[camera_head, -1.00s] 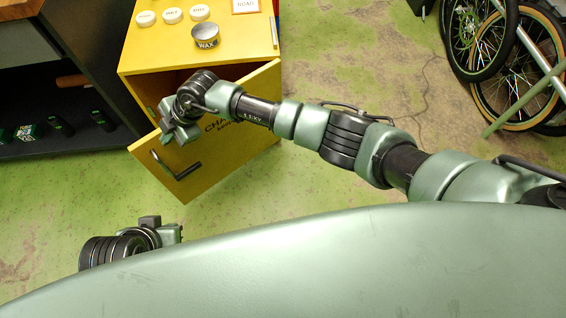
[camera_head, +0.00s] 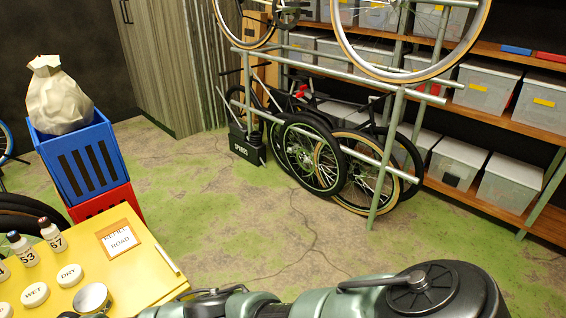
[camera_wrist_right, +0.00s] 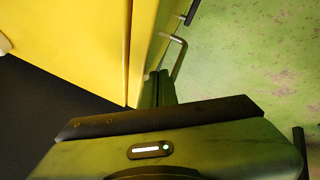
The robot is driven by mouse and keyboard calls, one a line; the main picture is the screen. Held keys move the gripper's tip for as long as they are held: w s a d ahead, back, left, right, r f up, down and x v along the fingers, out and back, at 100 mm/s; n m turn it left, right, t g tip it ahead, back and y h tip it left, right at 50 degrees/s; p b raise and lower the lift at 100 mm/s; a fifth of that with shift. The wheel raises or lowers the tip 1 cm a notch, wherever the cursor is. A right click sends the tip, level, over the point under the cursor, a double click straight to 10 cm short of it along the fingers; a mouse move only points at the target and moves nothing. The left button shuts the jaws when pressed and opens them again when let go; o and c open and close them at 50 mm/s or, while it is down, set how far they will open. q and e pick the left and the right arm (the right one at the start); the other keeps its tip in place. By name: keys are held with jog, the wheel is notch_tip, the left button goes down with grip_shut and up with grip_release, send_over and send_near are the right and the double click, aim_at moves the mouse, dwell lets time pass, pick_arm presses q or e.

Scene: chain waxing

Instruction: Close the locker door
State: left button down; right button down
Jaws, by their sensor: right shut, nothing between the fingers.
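The yellow locker (camera_head: 135,275) shows only its top and a little of its edge at the lower left of the head view; its door is out of that picture. In the right wrist view, a large yellow locker panel (camera_wrist_right: 70,40) fills the upper left. Beside it, past a thin dark seam, is a narrower yellow face that looks like the door (camera_wrist_right: 148,35), with a metal handle (camera_wrist_right: 178,57) at its right. My right gripper (camera_wrist_right: 158,88) is shut and empty, its fingertips close to this face; contact cannot be judged. My left gripper is out of view.
On the locker stand white round tins, a metal tin (camera_head: 92,298), small bottles and a framed card (camera_head: 118,240). A blue crate (camera_head: 85,160) with a sack (camera_head: 58,95) sits on a red crate behind. Bikes on a rack (camera_head: 385,160) stand beyond open green floor (camera_head: 260,230).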

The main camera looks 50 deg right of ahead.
jog(key=shift+w+d+r, duration=0.1)
jog(key=shift+w+r, duration=0.05)
jog(key=shift+w, duration=0.25)
